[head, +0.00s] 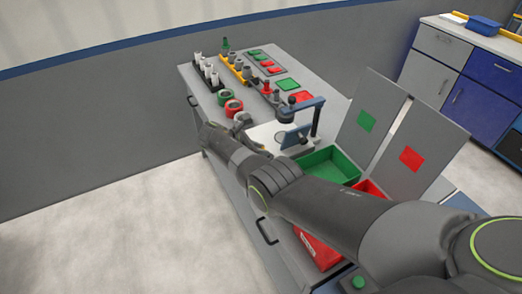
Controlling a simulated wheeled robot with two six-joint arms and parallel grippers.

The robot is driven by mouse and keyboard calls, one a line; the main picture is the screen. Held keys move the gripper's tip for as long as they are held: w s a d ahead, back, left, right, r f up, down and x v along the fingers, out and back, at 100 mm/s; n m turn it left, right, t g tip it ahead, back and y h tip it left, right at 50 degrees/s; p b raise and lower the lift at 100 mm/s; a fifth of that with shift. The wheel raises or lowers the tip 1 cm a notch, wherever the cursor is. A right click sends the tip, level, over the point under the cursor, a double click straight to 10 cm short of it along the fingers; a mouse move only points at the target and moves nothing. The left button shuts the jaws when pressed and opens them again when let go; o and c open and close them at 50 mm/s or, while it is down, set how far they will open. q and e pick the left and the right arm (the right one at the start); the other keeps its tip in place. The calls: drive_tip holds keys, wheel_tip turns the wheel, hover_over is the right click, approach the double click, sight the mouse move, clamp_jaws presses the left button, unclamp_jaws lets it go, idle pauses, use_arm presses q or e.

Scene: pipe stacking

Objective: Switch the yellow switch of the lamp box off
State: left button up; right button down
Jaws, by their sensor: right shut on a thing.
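My right gripper (241,121) reaches over the left edge of the grey table, at the end of my dark grey arm. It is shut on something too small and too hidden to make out. I cannot clearly pick out the lamp box or its yellow switch. A pale, flat surface (264,133) lies just to the right of the gripper, partly behind my arm. My left gripper is not in view.
Red and green rings (233,106), white-topped pieces and coloured pads stand on the table (195,73) beyond the gripper. A green bin (332,158) and red bin lie to the right, beside two upright grey panels (374,112). Clear floor (110,225) lies left.

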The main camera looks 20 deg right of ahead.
idle(0.3)
drive_tip(key=c, duration=1.3)
unclamp_jaws()
drive_tip(key=shift+a, duration=0.1)
drive_tip(key=b+v, duration=0.1)
drive_tip(key=v, duration=1.6)
drive_tip(key=shift+a+r, duration=0.1)
drive_tip(key=shift+r, duration=0.1)
